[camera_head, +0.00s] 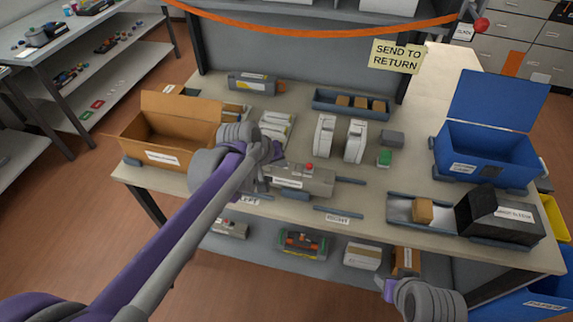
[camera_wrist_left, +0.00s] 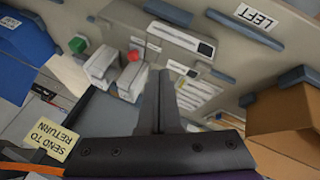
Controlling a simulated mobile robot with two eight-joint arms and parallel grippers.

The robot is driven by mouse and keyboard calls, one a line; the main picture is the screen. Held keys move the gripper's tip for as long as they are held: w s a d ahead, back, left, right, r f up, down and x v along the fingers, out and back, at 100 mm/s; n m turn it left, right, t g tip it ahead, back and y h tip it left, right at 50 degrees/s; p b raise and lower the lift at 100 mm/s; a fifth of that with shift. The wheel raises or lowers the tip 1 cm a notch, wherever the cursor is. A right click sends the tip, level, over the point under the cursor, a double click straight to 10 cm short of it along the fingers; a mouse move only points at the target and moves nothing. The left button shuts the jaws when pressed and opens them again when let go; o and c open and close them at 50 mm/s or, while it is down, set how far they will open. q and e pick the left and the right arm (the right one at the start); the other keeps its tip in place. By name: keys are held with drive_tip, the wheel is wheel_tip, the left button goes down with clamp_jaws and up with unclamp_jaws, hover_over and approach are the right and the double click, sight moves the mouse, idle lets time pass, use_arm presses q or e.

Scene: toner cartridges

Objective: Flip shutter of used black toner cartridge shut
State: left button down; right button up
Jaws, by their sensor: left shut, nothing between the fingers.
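A grey cartridge-like unit (camera_head: 303,181) with a white label and a red knob (camera_head: 309,167) lies near the table's front edge. It also shows in the left wrist view (camera_wrist_left: 172,36), with a small dark panel. I cannot tell its shutter from these frames. A dark grey cartridge-shaped unit (camera_head: 252,83) lies at the back left of the table. My left gripper (camera_head: 263,182) is shut and empty at the left end of the front unit; in the left wrist view its fingers (camera_wrist_left: 167,100) meet. My right gripper (camera_head: 385,285) is low, in front of the table; its fingers are unclear.
An open cardboard box (camera_head: 188,115) stands left, white packs (camera_head: 275,126) beside my left wrist. Two white upright units (camera_head: 340,139) stand behind the front unit. A blue lidded bin (camera_head: 485,154), black box (camera_head: 500,216) and tray with a small carton (camera_head: 423,211) are right.

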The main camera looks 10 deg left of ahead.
use_arm(q)
drive_tip(key=shift+d+v, duration=0.15)
drive_tip(key=shift+v, duration=1.25)
drive_tip(key=shift+d+v, duration=0.2)
drive_tip(key=shift+v, duration=1.15)
drive_tip(key=shift+w+r, duration=0.1)
drive_tip(key=shift+r, duration=0.05)
